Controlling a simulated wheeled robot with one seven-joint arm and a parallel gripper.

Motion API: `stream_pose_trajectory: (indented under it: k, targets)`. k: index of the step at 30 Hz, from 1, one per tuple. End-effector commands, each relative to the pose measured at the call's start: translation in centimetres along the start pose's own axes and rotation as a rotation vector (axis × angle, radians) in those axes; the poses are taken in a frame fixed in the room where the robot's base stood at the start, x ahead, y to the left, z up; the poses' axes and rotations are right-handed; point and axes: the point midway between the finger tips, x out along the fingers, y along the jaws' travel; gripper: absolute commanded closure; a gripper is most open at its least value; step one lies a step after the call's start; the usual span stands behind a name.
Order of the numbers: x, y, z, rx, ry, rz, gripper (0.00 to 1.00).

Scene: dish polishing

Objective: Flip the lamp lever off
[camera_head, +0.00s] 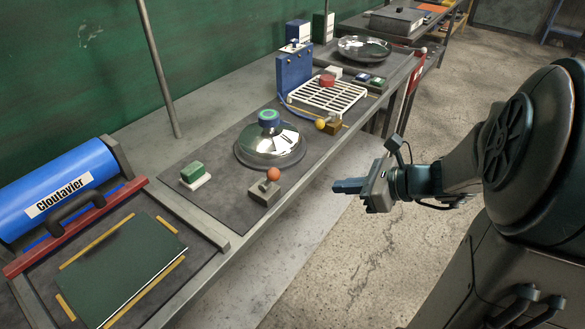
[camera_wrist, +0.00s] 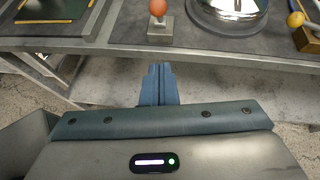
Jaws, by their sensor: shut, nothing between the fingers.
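Two ball-topped pieces look like levers; I cannot tell which one is the lamp's. One is an orange ball (camera_head: 273,174) on a grey block (camera_head: 264,192) at the front bench edge; it also shows at the top of the wrist view (camera_wrist: 158,7). The other is a yellow ball (camera_head: 320,124) by a wooden block (camera_head: 336,127), at the wrist view's top right (camera_wrist: 296,19). No lamp is clearly recognisable. My gripper (camera_head: 336,186) is shut and empty, off the bench's front edge and right of the orange ball. Its blue fingers (camera_wrist: 158,68) point towards the bench.
A shiny metal dish with a blue-green knob (camera_head: 269,145) sits behind the orange ball. A green-and-white block (camera_head: 194,175) lies left of it. A white rack (camera_head: 327,95) and blue box (camera_head: 294,70) stand farther back. A blue cylinder (camera_head: 60,190) is at left. The floor aisle (camera_head: 330,265) is clear.

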Motion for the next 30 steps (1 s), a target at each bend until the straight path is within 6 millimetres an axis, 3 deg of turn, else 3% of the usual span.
stream_pose_trajectory:
  k: [9, 14, 27, 30]
  targets:
    - [0.1, 0.0, -0.1, 0.0, 0.0, 0.0, 1.0]
    - [1.3, 0.0, -0.1, 0.001, 0.0, 0.004, 1.0]
    - [10.1, 0.1, -0.2, 0.001, 0.001, 0.006, 1.0]
    - [11.2, 0.1, 1.3, -0.004, 0.0, 0.003, 1.0]
